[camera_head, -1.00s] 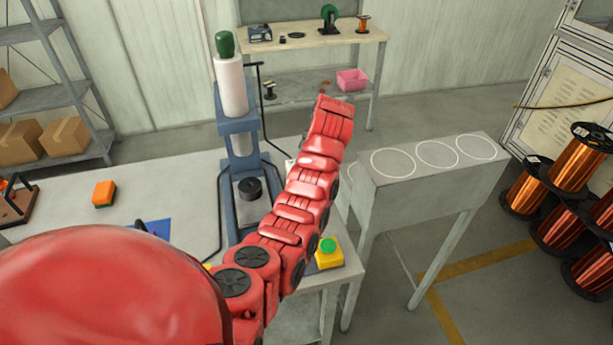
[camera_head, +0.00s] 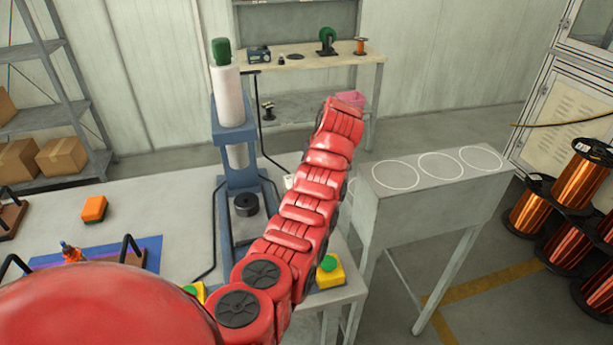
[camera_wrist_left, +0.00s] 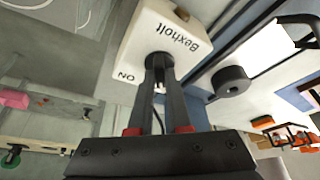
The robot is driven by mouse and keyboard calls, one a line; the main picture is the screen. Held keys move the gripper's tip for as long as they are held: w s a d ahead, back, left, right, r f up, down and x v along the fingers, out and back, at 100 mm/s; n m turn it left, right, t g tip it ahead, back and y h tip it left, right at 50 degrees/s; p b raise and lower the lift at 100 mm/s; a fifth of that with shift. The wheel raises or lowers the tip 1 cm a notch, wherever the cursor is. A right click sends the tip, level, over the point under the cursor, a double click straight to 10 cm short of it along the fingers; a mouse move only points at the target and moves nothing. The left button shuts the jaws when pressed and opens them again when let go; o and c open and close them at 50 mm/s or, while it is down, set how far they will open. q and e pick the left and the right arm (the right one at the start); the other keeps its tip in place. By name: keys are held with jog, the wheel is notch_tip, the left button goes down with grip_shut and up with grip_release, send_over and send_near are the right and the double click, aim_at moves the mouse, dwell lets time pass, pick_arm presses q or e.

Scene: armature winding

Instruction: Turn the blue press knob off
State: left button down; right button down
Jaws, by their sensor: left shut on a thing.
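The blue press (camera_head: 233,134) stands on the pale bench, with a white cylinder and green cap at its top. In the left wrist view a white control box (camera_wrist_left: 140,35) carries the words "Bexholt" and "ON". Its dark round knob (camera_wrist_left: 160,57) sits between the fingertips of my left gripper (camera_wrist_left: 160,68), which is shut on it. The knob's pointer direction is hidden by the fingers. A small white part of the box (camera_head: 289,181) shows beside the press in the head view, where my red arm hides the gripper. My right gripper is out of view.
A yellow box with a green button (camera_head: 328,272) sits at the bench's right corner, close to my arm. A grey stand with white circles (camera_head: 430,195) is to the right. A black round part (camera_head: 246,204) rests on the press bed.

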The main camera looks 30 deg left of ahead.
pick_arm(q)
jog(key=c, duration=0.9)
grip_release()
jog(key=shift+f, duration=0.1)
jog(key=shift+o, duration=0.2)
jog(key=p+v, duration=0.3)
jog(key=v, duration=1.4)
jog(key=shift+r, duration=0.2)
jog(key=shift+d, duration=0.1)
